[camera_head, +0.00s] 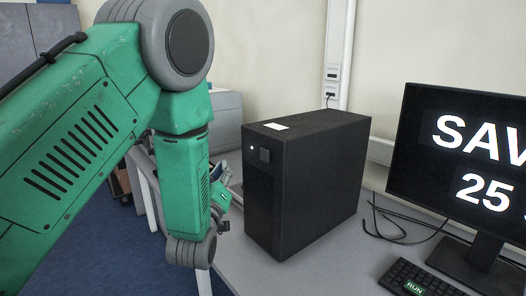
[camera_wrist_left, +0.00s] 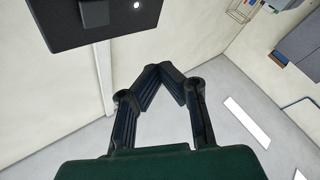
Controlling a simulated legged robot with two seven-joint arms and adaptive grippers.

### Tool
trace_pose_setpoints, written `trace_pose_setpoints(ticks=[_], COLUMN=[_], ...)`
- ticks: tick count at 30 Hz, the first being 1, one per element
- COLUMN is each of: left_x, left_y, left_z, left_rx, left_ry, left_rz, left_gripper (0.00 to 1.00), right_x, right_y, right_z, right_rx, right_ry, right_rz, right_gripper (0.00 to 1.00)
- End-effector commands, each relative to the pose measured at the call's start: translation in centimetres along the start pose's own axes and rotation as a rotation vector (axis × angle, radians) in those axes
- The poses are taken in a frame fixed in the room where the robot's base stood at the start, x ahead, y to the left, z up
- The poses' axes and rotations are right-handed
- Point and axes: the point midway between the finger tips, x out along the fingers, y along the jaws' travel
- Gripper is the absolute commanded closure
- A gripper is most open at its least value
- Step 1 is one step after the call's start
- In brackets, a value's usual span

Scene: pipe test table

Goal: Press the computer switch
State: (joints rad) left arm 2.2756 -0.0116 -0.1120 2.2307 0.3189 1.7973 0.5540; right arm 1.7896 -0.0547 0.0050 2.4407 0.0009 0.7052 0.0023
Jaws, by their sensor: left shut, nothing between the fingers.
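The computer (camera_head: 303,183) is a black tower standing upright on the grey table. A dark square switch (camera_head: 265,155) sits high on its front face, with a small white light (camera_head: 251,148) beside it. My left gripper (camera_head: 222,205) is left of the computer's front, partly hidden by my green arm. In the left wrist view its fingers (camera_wrist_left: 163,72) meet at their tips with nothing between them. The computer (camera_wrist_left: 95,22) shows there at the top left, with the white light (camera_wrist_left: 136,4) at the frame's top edge. My right gripper is in neither view.
A monitor (camera_head: 465,165) with large white text stands at the right. A keyboard (camera_head: 425,280) and loose black cables (camera_head: 395,225) lie near it. A grey box-like object (camera_head: 226,120) is behind my arm. Bare table (camera_head: 335,262) lies in front of the computer.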

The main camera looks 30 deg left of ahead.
Motion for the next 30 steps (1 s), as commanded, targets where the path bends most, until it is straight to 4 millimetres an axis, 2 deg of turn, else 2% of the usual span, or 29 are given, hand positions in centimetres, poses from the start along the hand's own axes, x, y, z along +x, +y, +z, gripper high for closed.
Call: trace_pose_setpoints(ticks=[14, 30], left_x=[0.6, 5.2], left_y=[0.0, 3.6], left_z=[0.2, 3.8], left_rx=[-0.005, -0.005], left_ry=[0.003, 0.003], left_rz=[0.001, 0.002], left_gripper=[1.00, 1.00], right_x=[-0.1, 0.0], right_y=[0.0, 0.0], right_z=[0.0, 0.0], right_rx=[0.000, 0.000], right_ry=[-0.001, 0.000], right_rz=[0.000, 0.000], right_gripper=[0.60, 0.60])
